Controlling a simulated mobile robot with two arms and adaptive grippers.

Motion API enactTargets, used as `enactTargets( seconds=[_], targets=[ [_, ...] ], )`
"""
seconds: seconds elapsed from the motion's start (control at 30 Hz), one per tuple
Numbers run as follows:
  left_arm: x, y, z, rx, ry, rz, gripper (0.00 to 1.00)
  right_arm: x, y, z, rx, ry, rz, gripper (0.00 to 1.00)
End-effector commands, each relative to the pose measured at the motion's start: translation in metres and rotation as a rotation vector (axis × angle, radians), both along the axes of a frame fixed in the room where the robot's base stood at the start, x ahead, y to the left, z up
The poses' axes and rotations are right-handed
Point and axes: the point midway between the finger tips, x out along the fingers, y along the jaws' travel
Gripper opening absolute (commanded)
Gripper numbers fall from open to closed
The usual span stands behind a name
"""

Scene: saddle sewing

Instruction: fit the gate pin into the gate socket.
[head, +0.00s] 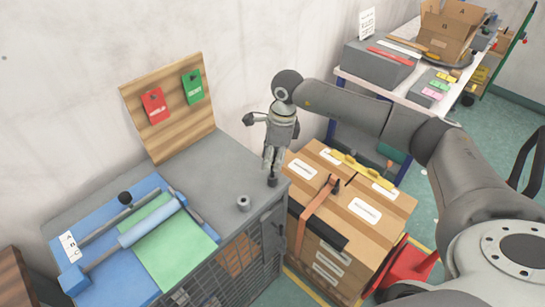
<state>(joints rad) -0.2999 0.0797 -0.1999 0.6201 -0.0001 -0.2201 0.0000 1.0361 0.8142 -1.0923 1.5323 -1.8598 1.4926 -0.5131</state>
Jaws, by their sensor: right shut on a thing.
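My right gripper (268,165) points down over the right back corner of the grey cabinet top (213,165). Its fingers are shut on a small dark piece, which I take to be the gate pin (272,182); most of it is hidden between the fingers. Whether its lower end touches the cabinet top, I cannot tell. A short grey ring with a dark hole, possibly the gate socket (243,203), stands upright on the top, left of and nearer than the gripper. My left gripper is out of view.
A blue board (100,225) with a roller and green sheet covers the cabinet's left part. A wooden board (165,137) with red and green tags stands behind. Strapped cardboard boxes (390,207) stand close on the right. A mesh door (240,255) forms the cabinet front.

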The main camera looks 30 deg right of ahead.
Motion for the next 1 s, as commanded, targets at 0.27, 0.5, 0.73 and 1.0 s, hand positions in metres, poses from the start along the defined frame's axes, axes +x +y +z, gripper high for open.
enactTargets(
  seconds=[0.27,0.5,0.73,1.0],
  targets=[
    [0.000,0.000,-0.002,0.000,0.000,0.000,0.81,0.000,0.000,-0.003,0.000,0.000,0.000,0.01],
    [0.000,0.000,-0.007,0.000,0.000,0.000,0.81,0.000,0.000,-0.008,0.000,0.000,0.000,0.01],
    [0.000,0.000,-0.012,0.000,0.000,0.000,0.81,0.000,0.000,-0.013,0.000,0.000,0.000,0.01],
    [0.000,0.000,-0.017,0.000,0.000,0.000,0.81,0.000,0.000,-0.019,0.000,0.001,0.000,0.01]
  ],
)
